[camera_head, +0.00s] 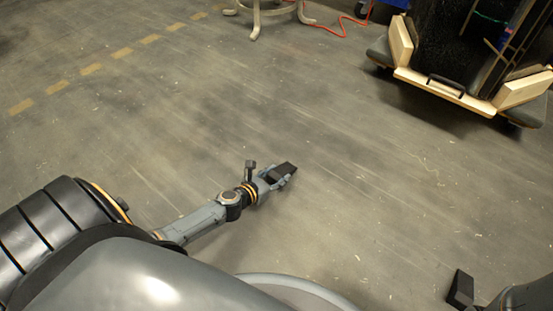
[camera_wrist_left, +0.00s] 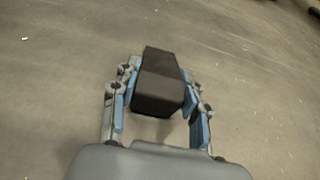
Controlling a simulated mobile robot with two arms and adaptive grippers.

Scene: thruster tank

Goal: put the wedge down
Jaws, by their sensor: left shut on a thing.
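The wedge (camera_head: 283,173) is a dark, nearly black block. My left gripper (camera_head: 275,176) is shut on it in the head view, with the arm reaching in from the left. In the left wrist view the wedge (camera_wrist_left: 162,85) sits between the blue-padded fingers of the left gripper (camera_wrist_left: 160,105), its far end tapering away. I cannot tell whether its underside touches the floor. Part of my right arm shows at the bottom right corner of the head view; its gripper is out of view.
Bare, scuffed grey floor (camera_head: 350,190) surrounds the left gripper. A dark cart with pale wooden bumpers (camera_head: 440,90) stands at the upper right. A stand's pale legs (camera_head: 256,22) and a red cable (camera_head: 330,30) are at the top. A dashed yellow line (camera_head: 90,69) crosses the upper left.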

